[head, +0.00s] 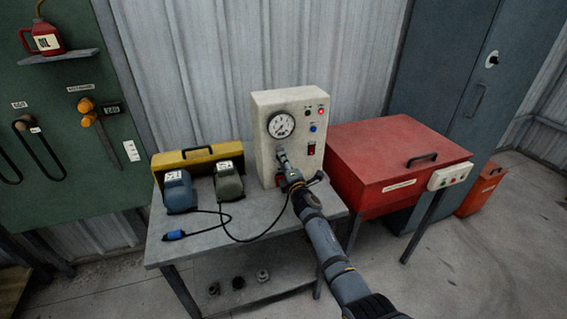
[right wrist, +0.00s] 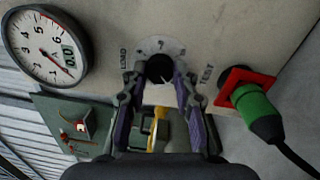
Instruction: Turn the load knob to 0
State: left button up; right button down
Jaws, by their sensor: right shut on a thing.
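The load knob (right wrist: 160,69) is a dark round knob on the cream panel of the test unit (right wrist: 215,40), with a pale dial plate and the word LOAD beside it. My right gripper (right wrist: 158,80) has its two fingers on either side of the knob and is shut on it. The knob's pointer is hidden or too dark to read; one numeral shows on the plate. In the head view my right gripper (head: 283,160) reaches the front of the test unit (head: 262,106) below its gauge and covers the knob. My left gripper is not in view.
The round gauge (head: 281,125) sits above the knob. A green plug (right wrist: 255,101) with a black cable is in a red socket beside the gripper. Blue (head: 178,191) and olive (head: 228,182) devices stand left on the bench (head: 185,247). A red chest (head: 385,172) stands right.

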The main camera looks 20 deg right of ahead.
jog(key=shift+f+n, duration=0.15)
jog(key=shift+n, duration=0.15)
jog(key=c, duration=1)
grip_release()
jog(key=shift+c, duration=0.2)
